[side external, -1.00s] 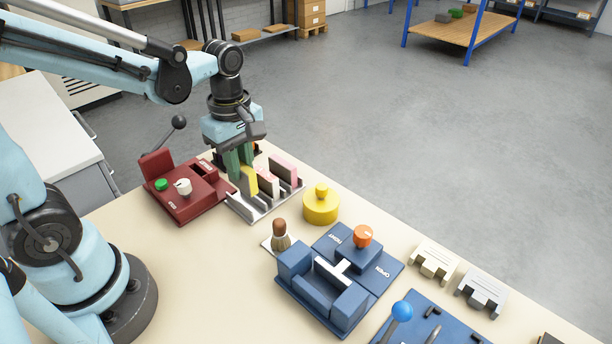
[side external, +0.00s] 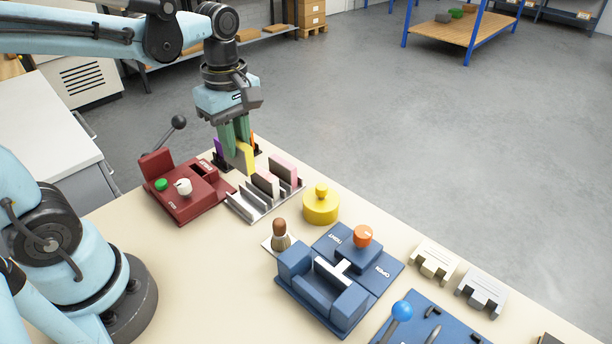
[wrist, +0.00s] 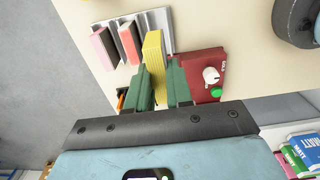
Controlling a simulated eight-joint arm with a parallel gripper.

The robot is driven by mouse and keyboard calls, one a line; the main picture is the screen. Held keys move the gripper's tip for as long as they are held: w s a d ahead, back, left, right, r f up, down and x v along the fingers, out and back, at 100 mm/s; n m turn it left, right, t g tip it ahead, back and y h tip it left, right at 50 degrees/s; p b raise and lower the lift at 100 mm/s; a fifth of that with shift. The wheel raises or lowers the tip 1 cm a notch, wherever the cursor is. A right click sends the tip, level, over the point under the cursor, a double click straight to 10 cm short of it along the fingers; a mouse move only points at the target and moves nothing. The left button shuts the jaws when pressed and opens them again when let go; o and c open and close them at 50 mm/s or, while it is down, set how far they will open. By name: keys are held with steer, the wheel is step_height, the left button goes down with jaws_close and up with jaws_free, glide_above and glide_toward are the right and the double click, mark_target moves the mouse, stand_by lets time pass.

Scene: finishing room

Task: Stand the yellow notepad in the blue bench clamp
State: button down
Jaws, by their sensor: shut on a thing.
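The yellow notepad (side external: 243,159) is upright between the green fingers of my gripper (side external: 236,140), which is shut on it. It is held above the grey slotted rack. In the wrist view the notepad (wrist: 154,62) stands between the two fingers (wrist: 162,85). The blue bench clamp (side external: 325,285) sits at the front middle of the bench, with a pale bar across its jaws and an orange knob (side external: 362,236) on its rear block. The gripper is well behind and left of the clamp.
The metal rack (side external: 254,204) holds a pink-edged pad (side external: 283,169) and another pad (side external: 265,182). A red device (side external: 187,193) stands left of it. A yellow knobbed weight (side external: 321,206) and a brush (side external: 280,235) stand between rack and clamp. A blue-knobbed lever (side external: 402,311) is at the front right.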

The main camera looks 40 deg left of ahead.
steer(key=shift+w+d+r, duration=0.1)
steer(key=shift+d+r, duration=0.1)
steer(key=shift+r, duration=0.35)
steer(key=shift+d+r, duration=0.2)
steer(key=shift+r, duration=0.35)
steer(key=s+d, duration=0.2)
steer(key=d, duration=1)
steer(key=s+d, duration=0.2)
steer(key=d, duration=1)
steer(key=shift+w+a+f, duration=0.1)
steer(key=shift+a+f, duration=0.1)
steer(key=shift+f, duration=2.6)
steer(key=shift+a+f, duration=0.2)
steer(key=shift+f, duration=2.55)
steer(key=shift+f, duration=0.65)
steer(key=c, duration=1.3)
jaws_free()
